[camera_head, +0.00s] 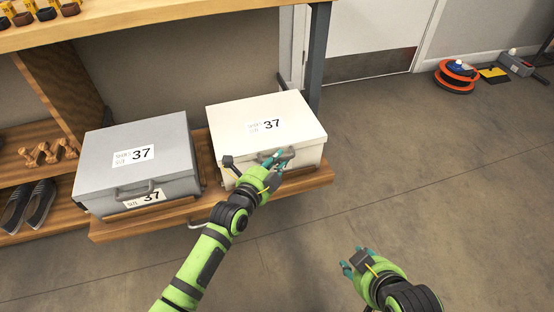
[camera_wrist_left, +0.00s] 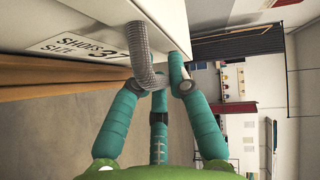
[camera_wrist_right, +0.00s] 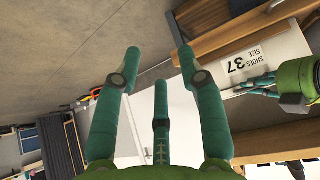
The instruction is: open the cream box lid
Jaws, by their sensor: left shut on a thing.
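The cream box (camera_head: 228,142) sits on the wooden shelf, its lid (camera_head: 240,113) lying flat on top with a "37" label. A grey handle (camera_head: 290,153) is on its front; it shows as a ribbed grey bar in the left wrist view (camera_wrist_left: 143,55). My left gripper (camera_head: 275,160) is at the front of the box, shut on this handle. Its fingers cover part of the handle in the head view. My right gripper (camera_head: 355,262) is open and empty, low over the floor to the right of the shelf; its spread fingers show in the right wrist view (camera_wrist_right: 158,65).
A grey box (camera_head: 100,155), also labelled 37, stands left of the cream box on the same shelf (camera_head: 305,184). A wooden counter (camera_head: 140,15) overhangs behind, with a dark post (camera_head: 318,55) at its right end. The floor to the right is clear up to an orange reel (camera_head: 455,76).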

